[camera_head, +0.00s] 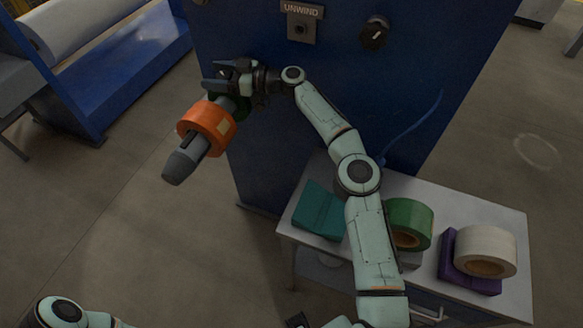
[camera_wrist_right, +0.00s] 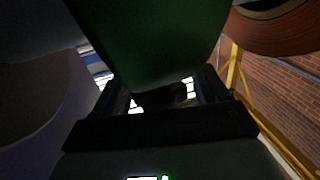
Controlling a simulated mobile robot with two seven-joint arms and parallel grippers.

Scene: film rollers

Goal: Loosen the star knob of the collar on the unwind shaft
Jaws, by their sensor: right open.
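The unwind shaft (camera_head: 186,164) sticks out from the blue machine, grey and tapered, with an orange ring (camera_head: 203,125) around it. A green part (camera_head: 243,107), apparently the collar, sits behind the ring, mostly hidden by my right gripper (camera_head: 218,76). In the right wrist view the green part (camera_wrist_right: 155,40) fills the top middle. A small dark piece (camera_wrist_right: 165,97), apparently the star knob, shows under it, between the open fingers of my right gripper (camera_wrist_right: 165,92). I cannot tell whether the fingers touch it. A link of my left arm shows at the bottom left; its gripper is out of view.
The blue machine (camera_head: 350,80) carries an UNWIND plate and a black dial (camera_head: 374,34). A grey table (camera_head: 420,185) holds a teal block (camera_head: 318,210), a green roll (camera_head: 408,222) and a cream roll (camera_head: 487,250) on a purple block. Floor left of the shaft is clear.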

